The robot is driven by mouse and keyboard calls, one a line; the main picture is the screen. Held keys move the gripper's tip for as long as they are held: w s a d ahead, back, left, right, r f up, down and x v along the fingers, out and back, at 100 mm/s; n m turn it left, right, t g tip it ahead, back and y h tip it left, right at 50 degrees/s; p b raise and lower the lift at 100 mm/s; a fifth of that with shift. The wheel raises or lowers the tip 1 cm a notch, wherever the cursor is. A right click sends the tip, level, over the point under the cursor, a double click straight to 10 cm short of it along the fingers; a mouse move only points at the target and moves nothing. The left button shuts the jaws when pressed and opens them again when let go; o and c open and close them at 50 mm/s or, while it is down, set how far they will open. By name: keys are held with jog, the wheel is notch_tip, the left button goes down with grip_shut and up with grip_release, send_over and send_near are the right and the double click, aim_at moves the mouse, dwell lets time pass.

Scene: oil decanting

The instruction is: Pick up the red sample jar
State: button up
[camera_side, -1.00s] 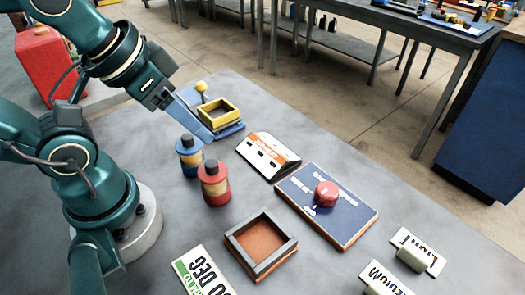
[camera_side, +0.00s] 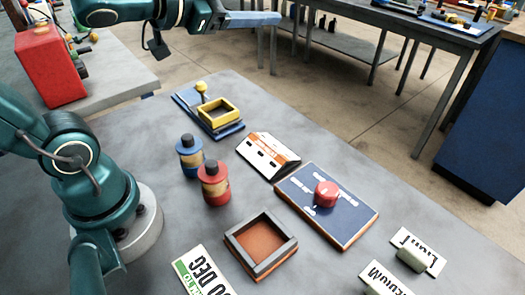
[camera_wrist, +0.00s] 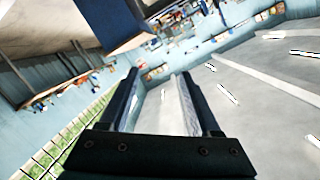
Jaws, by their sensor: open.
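The red sample jar (camera_side: 214,190), with a dark cap and a tan band, stands upright on the grey table in the side view. A similar blue jar (camera_side: 191,165) stands just behind it to the left. My gripper (camera_side: 278,20) is raised well above and beyond the jars, at the top of the side view, its fingers pointing right. In the wrist view its two fingers (camera_wrist: 158,78) are apart with nothing between them. The wrist camera looks out across the room and shows neither jar.
A yellow-rimmed box (camera_side: 232,106) on a blue base stands behind the jars. An orange-and-white block (camera_side: 266,152) and a blue panel with a red knob (camera_side: 325,192) lie to the right. An open tray (camera_side: 240,250) is in front. Table between them is clear.

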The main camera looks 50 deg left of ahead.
jog(key=w+d+f+m+h, duration=0.1)
jog(key=w+d+m+h, duration=0.15)
jog(key=m+h, duration=0.2)
jog(key=m+g+h, duration=0.6)
jog(key=g+h, duration=0.2)
jog(key=g, duration=0.6)
send_near(216, 170)
jog(key=shift+s+d+r, duration=0.1)
jog(key=shift+d+r, duration=0.1)
jog(key=shift+s+a+f+n, duration=0.1)
jog(key=shift+a+f+n, duration=0.1)
jog(key=shift+n, duration=0.25)
jog(key=shift+f+t+h, duration=0.15)
jog(key=shift+t+h, duration=0.1)
jog(key=shift+t, duration=0.05)
jog(key=x, duration=1.1)
jog(key=shift+d+f, duration=0.25)
grip_shut()
